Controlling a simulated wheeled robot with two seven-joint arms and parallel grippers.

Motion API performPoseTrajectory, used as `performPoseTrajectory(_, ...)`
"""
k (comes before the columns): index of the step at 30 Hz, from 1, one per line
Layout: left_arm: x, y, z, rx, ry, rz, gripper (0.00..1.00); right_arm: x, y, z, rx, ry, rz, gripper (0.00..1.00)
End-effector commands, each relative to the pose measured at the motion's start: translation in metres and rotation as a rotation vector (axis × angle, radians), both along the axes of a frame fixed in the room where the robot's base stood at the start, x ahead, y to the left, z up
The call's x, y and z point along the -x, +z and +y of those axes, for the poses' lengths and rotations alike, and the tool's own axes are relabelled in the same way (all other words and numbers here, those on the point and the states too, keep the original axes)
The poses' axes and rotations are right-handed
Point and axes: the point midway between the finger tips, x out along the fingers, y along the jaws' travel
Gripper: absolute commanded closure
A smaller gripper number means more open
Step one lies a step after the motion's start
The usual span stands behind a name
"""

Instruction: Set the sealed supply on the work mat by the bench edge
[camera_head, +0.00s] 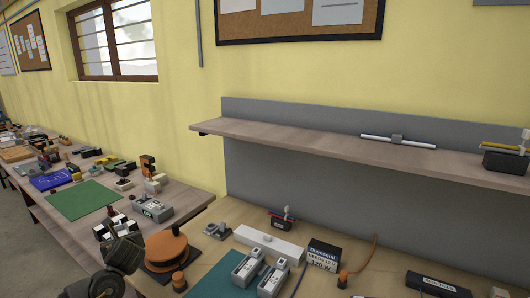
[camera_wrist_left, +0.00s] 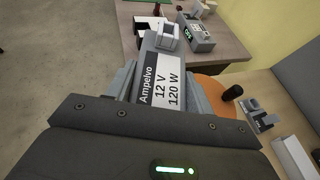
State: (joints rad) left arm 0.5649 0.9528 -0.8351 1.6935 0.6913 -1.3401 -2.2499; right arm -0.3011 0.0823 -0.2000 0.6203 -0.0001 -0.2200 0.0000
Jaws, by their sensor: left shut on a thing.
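In the left wrist view, my left gripper (camera_wrist_left: 155,110) is shut on a grey supply (camera_wrist_left: 160,80) with a white label reading "Ampelvo 12 V 120 W". A pale block shows at its far end. In the head view, my left gripper (camera_head: 122,246) is at the lower left, over the gap between the left table and the bench; the held supply is hard to pick out there. A teal mat (camera_head: 218,288) lies on the near bench, partly cut off by the frame. A green mat (camera_head: 82,200) lies on the left table. My right gripper is not in view.
An orange disc (camera_head: 166,247) on a dark base is near the bench's left edge. Two grey units (camera_head: 242,267) and a black "120 W" box (camera_head: 322,257) stand by the teal mat. A white bar (camera_head: 268,243) lies behind. A shelf (camera_head: 300,146) overhangs the bench.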

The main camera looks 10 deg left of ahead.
Motion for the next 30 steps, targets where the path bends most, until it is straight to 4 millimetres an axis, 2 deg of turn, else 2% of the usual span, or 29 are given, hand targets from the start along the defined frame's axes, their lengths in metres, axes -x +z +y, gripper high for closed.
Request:
performPoseTrajectory(4,-0.017,0.026,-0.057,0.001,-0.134,-0.008,0.84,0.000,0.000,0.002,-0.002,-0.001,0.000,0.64)
performPoseTrajectory(9,-0.025,0.057,-0.136,0.002,-0.313,-0.008,0.84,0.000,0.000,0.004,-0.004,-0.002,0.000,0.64)
performPoseTrajectory(15,-0.013,0.092,-0.228,0.012,-0.521,-0.009,0.84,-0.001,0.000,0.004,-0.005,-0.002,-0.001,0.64)
performPoseTrajectory(18,-0.003,0.108,-0.264,0.012,-0.608,-0.009,0.84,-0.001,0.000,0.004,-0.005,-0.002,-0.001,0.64)
performPoseTrajectory(24,0.019,0.134,-0.313,0.007,-0.736,-0.009,0.84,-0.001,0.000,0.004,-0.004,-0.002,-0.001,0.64)
performPoseTrajectory(30,0.040,0.152,-0.347,0.002,-0.836,-0.008,0.84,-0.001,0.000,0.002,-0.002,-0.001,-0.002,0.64)
